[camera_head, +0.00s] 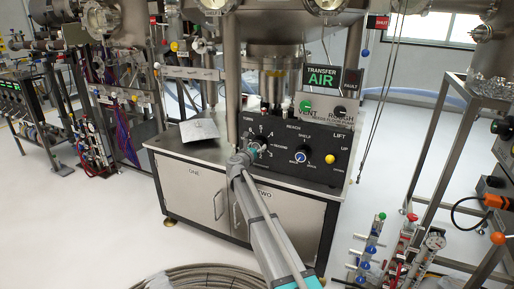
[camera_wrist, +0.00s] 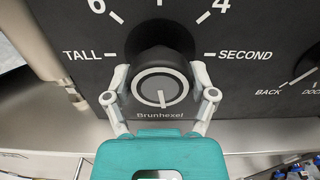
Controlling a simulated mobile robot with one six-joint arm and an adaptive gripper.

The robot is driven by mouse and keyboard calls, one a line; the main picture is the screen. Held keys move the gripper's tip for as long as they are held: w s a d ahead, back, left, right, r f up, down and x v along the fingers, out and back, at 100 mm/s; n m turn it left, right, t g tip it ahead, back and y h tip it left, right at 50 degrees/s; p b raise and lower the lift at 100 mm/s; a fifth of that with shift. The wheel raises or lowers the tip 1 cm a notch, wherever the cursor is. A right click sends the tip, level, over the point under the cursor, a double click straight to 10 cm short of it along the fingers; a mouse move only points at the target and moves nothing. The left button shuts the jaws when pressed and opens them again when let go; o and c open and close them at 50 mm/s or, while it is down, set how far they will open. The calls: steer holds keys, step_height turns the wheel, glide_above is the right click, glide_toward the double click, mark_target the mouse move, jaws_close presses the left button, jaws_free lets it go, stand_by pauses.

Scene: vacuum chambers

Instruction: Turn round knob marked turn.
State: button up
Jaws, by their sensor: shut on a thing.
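A round black knob with a grey face (camera_wrist: 160,92) sits on the black control panel (camera_head: 325,170). Its face has a short white line, pointing down in the wrist view, and the word "Brunhexel" is below it. Numbers 6 and 4 and the words "TALL" and "SECOND" surround it. My gripper (camera_wrist: 160,80) has one finger on each side of the knob and is shut on it. In the head view my gripper (camera_head: 251,148) reaches the panel's left dial and hides most of the knob.
A second dial, with a blue centre (camera_head: 301,157), sits to the right, beside a yellow button (camera_head: 330,159). A green "TRANSFER AIR" sign (camera_head: 321,78) stands above. A paper sheet (camera_head: 199,130) lies on the steel cabinet's top. Coiled hose (camera_head: 205,277) lies on the floor.

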steer(key=shift+m, duration=0.3)
stand_by(1.9)
stand_by(0.7)
steer(key=o, duration=1)
steer(key=shift+o, duration=0.2)
steer(key=shift+s, duration=0.1)
steer(key=v, duration=1.1)
steer(key=shift+s+a, duration=0.15)
steer(key=shift+s, duration=0.2)
